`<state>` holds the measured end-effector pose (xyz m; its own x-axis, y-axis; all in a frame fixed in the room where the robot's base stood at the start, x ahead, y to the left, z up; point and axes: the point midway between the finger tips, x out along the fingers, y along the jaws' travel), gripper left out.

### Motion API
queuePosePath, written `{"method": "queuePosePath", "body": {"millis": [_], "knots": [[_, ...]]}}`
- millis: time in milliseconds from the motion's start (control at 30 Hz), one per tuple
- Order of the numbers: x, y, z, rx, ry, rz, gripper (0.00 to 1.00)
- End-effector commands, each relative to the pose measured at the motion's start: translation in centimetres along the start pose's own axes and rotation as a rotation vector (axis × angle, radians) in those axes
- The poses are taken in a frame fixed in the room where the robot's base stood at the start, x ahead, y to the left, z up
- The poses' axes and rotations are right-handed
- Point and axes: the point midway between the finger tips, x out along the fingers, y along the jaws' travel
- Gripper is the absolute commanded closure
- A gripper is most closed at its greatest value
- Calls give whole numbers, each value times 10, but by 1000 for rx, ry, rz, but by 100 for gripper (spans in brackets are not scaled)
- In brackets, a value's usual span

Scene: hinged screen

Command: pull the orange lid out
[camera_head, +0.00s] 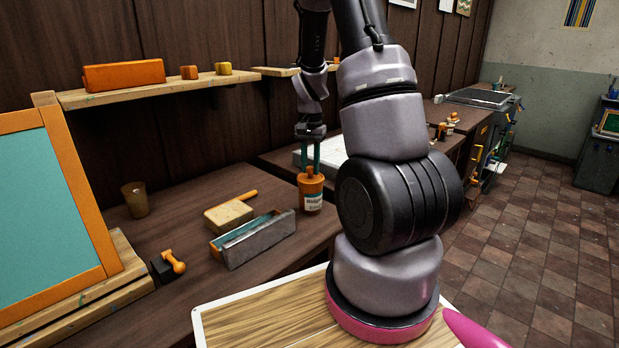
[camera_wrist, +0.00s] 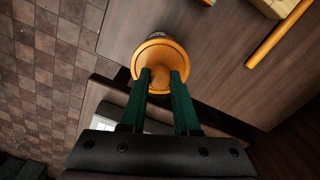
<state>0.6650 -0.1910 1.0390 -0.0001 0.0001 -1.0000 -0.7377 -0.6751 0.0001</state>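A squat orange bottle (camera_head: 311,201) with a pale printed label stands upright on the dark wooden workbench. Its orange lid (camera_head: 310,178) has a small knob on top. In the wrist view the round lid (camera_wrist: 159,57) shows from above, near the top middle. My gripper (camera_head: 310,168) points down over the bottle, its two green fingers straddling the lid's knob. In the wrist view the fingertips (camera_wrist: 162,72) lie over the lid with a gap between them. Whether they touch the knob is not clear.
A grey metal box (camera_head: 255,240), a wooden block (camera_head: 228,215) with an orange handle, and an orange-knobbed black tool (camera_head: 167,266) lie left of the bottle. A brown cup (camera_head: 135,199) stands further left. An orange-framed hinged screen (camera_head: 75,180) rises at the far left.

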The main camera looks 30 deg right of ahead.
Motion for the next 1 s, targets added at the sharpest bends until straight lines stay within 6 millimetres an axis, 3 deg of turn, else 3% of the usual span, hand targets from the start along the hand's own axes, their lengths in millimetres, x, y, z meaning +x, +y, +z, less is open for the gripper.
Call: {"method": "queuePosePath", "body": {"millis": [467,1000], "knots": [[-8,0,0,0,1,-1,100],[-45,0,0,0,1,-1,100]]}}
